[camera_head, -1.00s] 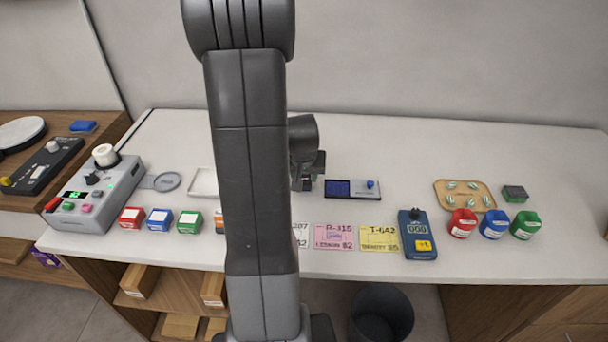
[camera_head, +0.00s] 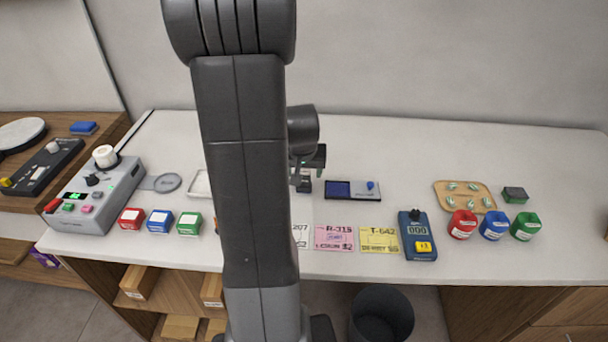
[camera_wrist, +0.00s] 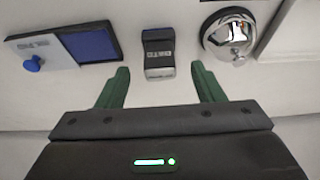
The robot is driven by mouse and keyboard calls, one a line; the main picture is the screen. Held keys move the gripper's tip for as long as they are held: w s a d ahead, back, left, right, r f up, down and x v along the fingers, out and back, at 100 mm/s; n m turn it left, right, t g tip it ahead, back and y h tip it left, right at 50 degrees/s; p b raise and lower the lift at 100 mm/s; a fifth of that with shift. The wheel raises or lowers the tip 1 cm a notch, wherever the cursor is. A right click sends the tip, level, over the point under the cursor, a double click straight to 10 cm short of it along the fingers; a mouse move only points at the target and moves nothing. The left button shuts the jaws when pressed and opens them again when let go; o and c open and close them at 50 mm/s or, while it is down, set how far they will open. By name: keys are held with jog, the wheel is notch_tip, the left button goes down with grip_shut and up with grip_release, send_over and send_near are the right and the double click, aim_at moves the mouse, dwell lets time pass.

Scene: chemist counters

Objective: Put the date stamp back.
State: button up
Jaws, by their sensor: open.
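The date stamp (camera_wrist: 158,55), a small black block with a light label, stands on the counter in the wrist view, just ahead of and between my fingertips. In the head view the stamp (camera_head: 304,184) shows partly, just below my gripper (camera_head: 308,160). In the wrist view my gripper (camera_wrist: 160,78) is open, with its two green fingers apart and nothing held. A blue ink pad (camera_wrist: 88,42) with a grey lid and blue knob lies left of the stamp; in the head view the pad (camera_head: 338,189) is to its right.
A silver bell (camera_wrist: 230,38) stands close right of the stamp in the wrist view. Cards, including a yellow one (camera_head: 380,239), lie near the front edge beside a blue handheld device (camera_head: 417,236). The counter behind the ink pad is clear. My arm hides part of the counter.

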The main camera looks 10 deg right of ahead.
jog(key=v, duration=0.8)
